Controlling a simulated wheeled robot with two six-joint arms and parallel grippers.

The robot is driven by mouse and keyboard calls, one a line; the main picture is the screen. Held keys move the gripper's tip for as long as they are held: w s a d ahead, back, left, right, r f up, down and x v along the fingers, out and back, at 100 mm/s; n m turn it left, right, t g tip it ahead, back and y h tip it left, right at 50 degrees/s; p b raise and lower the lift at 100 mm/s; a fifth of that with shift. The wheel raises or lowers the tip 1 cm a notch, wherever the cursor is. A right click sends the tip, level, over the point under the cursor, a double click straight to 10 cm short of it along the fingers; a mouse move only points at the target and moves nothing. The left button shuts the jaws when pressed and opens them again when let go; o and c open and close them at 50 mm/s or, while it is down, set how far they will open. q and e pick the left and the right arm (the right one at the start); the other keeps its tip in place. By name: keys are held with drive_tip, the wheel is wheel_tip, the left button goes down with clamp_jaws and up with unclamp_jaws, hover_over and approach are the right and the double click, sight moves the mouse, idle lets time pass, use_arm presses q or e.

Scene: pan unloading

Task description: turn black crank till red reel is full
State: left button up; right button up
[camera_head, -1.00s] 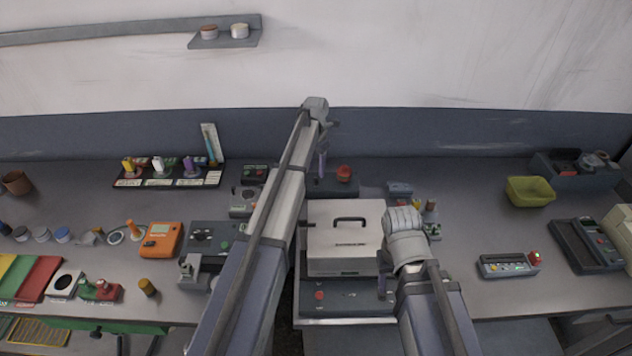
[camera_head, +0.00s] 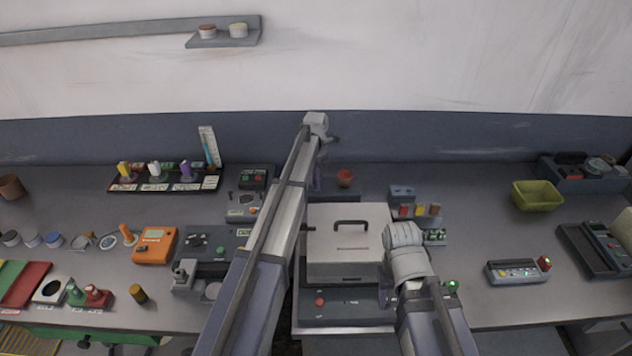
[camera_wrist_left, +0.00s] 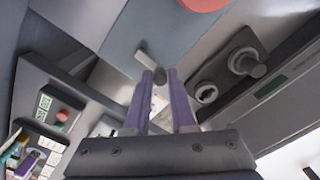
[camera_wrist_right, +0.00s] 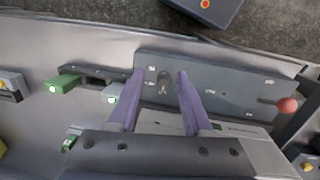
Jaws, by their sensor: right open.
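The red reel (camera_head: 345,177) stands at the back centre of the bench in the head view; a red disc (camera_wrist_left: 205,4) at the top edge of the left wrist view seems to be it. My left gripper (camera_wrist_left: 160,73) has its purple fingers close around a small dark knob (camera_wrist_left: 160,78), which seems to be the black crank's handle, at the end of a short arm (camera_wrist_left: 144,59). How full the reel is cannot be made out. My right gripper (camera_wrist_right: 160,73) is open and empty above a dark panel (camera_wrist_right: 215,92).
A pale box with a black handle (camera_head: 345,262) stands between my arms. The panel in the right wrist view carries a red knob (camera_wrist_right: 287,105). A green bowl (camera_head: 537,196) is at right, an orange meter (camera_head: 154,246) at left.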

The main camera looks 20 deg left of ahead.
use_arm(q)
clamp_jaws()
idle(0.3)
